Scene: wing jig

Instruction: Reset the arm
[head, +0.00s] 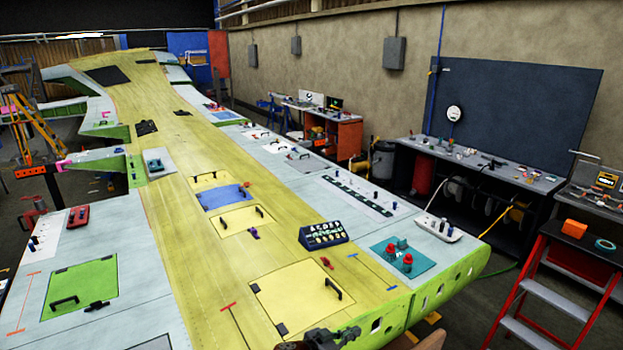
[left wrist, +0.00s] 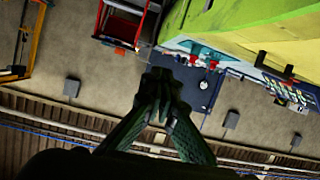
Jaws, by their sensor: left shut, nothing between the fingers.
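My left gripper (head: 320,339) shows only in part, as a dark shape at the bottom edge of the head view, in front of the near end of the wing. In the left wrist view my left gripper (left wrist: 160,92) has its green-grey fingers drawn together with nothing between them. That view is tilted, with the wall and roof beams below and the wing above. The gripper appears clear of the wing. My right gripper does not show.
A red stepladder (head: 555,285) and a workbench (head: 485,170) stand at the right. An aisle of floor lies between wing and benches.

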